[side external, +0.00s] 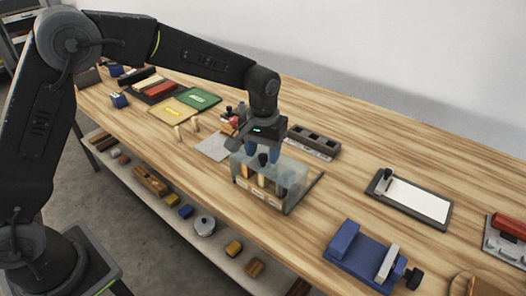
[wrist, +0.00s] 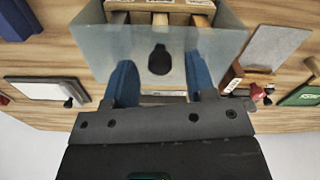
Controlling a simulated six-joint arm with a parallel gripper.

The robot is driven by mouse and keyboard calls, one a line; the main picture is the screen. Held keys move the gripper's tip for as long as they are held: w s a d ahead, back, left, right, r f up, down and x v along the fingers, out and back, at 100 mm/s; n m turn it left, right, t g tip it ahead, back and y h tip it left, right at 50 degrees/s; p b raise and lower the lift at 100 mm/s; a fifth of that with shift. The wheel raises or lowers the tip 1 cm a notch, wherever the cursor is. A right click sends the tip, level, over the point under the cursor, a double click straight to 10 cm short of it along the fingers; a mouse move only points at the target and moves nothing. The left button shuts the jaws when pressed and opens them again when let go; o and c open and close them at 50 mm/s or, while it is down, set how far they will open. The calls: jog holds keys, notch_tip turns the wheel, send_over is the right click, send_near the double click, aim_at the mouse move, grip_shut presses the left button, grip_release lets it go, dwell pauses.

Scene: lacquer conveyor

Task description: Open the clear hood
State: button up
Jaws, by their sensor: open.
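The clear hood (side external: 296,176) is a see-through box cover sitting down over a small rack (side external: 262,196) that holds pale wooden pieces. In the wrist view the hood (wrist: 95,48) fills the upper middle. A black knob (wrist: 160,60) stands on the hood; it also shows in the side view (side external: 262,159). My gripper (side external: 264,150) is above the hood with its blue fingers pointing down. In the wrist view the open gripper (wrist: 160,84) has one blue finger on each side of the knob, with gaps between. Whether the fingers touch the hood is hard to tell.
A dark bracket (side external: 306,192) stands at the hood's right side. A dark slotted block (side external: 314,142) lies behind. A grey plate (side external: 213,147) and wooden pegs (side external: 186,129) lie left. A blue vise (side external: 362,256) and framed white board (side external: 412,198) stand right, with bare wood between.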

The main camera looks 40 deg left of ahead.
jog(key=shift+f, duration=0.25)
grip_shut()
dwell(0.3)
